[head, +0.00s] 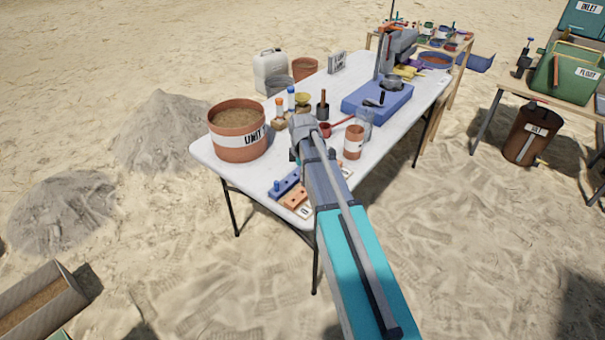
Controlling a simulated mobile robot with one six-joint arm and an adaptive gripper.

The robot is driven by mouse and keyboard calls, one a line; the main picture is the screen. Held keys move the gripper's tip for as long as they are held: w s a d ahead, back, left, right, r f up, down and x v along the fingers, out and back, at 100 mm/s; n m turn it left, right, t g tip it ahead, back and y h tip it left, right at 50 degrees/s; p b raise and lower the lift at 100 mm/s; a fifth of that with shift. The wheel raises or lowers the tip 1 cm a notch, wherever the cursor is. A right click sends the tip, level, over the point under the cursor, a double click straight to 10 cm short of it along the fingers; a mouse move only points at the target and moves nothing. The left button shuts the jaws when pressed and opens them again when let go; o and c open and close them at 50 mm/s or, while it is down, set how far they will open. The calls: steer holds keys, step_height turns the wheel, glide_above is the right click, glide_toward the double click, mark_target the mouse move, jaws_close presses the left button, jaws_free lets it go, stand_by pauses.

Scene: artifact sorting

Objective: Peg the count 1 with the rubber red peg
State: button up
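A blue peg strip (285,183) and an orange peg strip (296,196) lie at the near edge of the white table (222,160). A small upright blue peg (277,185) stands at the left end of the blue strip. A pale card (305,211) with a dark mark lies beside the orange strip. My arm covers the right part of the strips. My gripper (296,152) is at the arm's end, above the table behind the strips. Its fingers are mostly hidden, so its opening and any held thing cannot be told. I cannot pick out a red peg.
A terracotta tub (238,147) of sand labelled UNIT stands left of my gripper. Sand piles (165,130) lie left of the table.

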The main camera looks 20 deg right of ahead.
steer(key=shift+f+b, duration=0.65)
steer(key=shift+f, duration=0.25)
steer(key=shift+f+b, duration=1.7)
steer(key=shift+f, duration=0.05)
stand_by(1.5)
steer(key=o, duration=0.8)
steer(key=shift+r, duration=0.1)
step_height(320, 180, up, 9)
steer(key=p, duration=0.9)
steer(key=shift+r, duration=0.2)
steer(key=s+a+r+p, duration=0.1)
steer(key=s+a, duration=0.1)
steer(key=s, duration=0.3)
steer(key=s+a+r+p, duration=0.1)
steer(key=s+a, duration=0.1)
steer(key=s, duration=0.4)
steer(key=s+a+r+p, duration=0.1)
steer(key=s+a+p, duration=0.1)
steer(key=s, duration=0.3)
steer(key=shift+s+a+r, duration=0.15)
steer(key=shift+s, duration=0.25)
